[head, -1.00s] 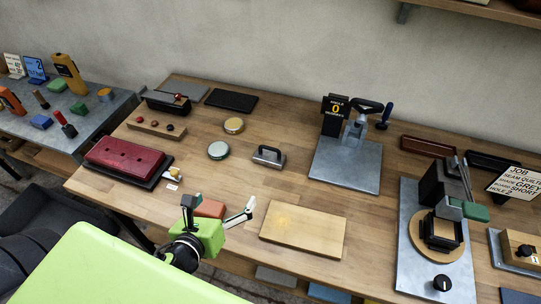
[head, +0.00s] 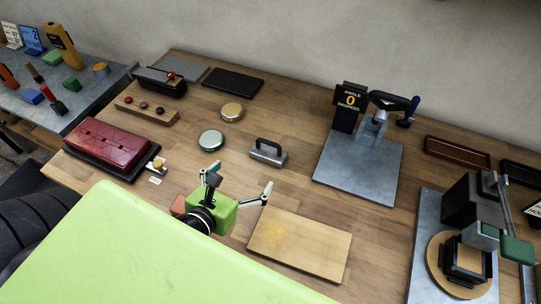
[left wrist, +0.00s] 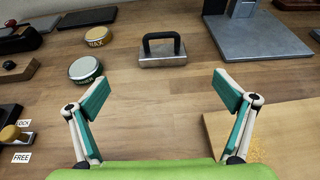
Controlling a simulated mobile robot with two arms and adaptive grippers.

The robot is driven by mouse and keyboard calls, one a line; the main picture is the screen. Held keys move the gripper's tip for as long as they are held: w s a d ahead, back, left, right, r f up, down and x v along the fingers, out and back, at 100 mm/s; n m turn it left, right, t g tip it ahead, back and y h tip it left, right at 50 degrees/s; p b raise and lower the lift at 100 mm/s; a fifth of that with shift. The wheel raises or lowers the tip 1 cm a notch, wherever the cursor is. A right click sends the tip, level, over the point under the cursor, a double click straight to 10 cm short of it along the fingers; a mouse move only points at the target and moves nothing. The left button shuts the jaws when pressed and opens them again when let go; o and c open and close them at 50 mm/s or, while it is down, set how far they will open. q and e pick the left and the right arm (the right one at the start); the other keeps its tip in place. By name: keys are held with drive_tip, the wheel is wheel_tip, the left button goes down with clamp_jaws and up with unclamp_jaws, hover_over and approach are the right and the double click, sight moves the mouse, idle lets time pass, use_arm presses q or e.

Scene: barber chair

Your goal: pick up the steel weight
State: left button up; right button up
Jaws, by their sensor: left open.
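The steel weight (head: 268,155) is a small silver block with a black arched handle, standing upright on the wooden bench. In the left wrist view the steel weight (left wrist: 162,52) is at the top middle, beyond and between my fingertips. My left gripper (head: 240,182) is open and empty, on the near side of the weight and apart from it. In the left wrist view its two fingers (left wrist: 162,92) are spread wide, with bare wood between them. My right gripper does not show.
A wooden board (head: 300,245) lies to the near right. A steel plate with an angle stand (head: 358,165) is to the right. Bare wood surrounds the weight.

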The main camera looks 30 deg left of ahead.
use_arm(q)
wheel_tip(320, 180, down, 3)
drive_tip(key=shift+r+b, duration=0.15)
drive_tip(key=shift+b, duration=0.7)
drive_tip(key=shift+w+f, duration=0.2)
drive_tip(key=shift+f, duration=0.05)
drive_tip(key=shift+w, duration=0.3)
drive_tip(key=p, duration=0.1)
approach(268, 152)
drive_tip(key=w+f, duration=0.2)
drive_tip(key=f, duration=0.1)
drive_tip(key=shift+w+a, duration=0.25)
drive_tip(key=shift+w, duration=0.15)
drive_tip(key=shift+w+r, duration=0.1)
drive_tip(key=shift+w, duration=0.45)
drive_tip(key=x, duration=0.1)
drive_tip(key=p+x, duration=0.1)
drive_tip(key=x, duration=0.1)
drive_tip(key=shift+w+d+r, duration=0.15)
drive_tip(key=shift+w+d, duration=0.05)
drive_tip(key=shift+w, duration=0.2)
drive_tip(key=shift+w+f, duration=0.25)
drive_tip(key=shift+w, duration=0.15)
drive_tip(key=shift+s, duration=0.1)
drive_tip(key=c, duration=1.7)
drive_tip(key=shift+r, duration=0.35)
drive_tip(key=c, duration=0.5)
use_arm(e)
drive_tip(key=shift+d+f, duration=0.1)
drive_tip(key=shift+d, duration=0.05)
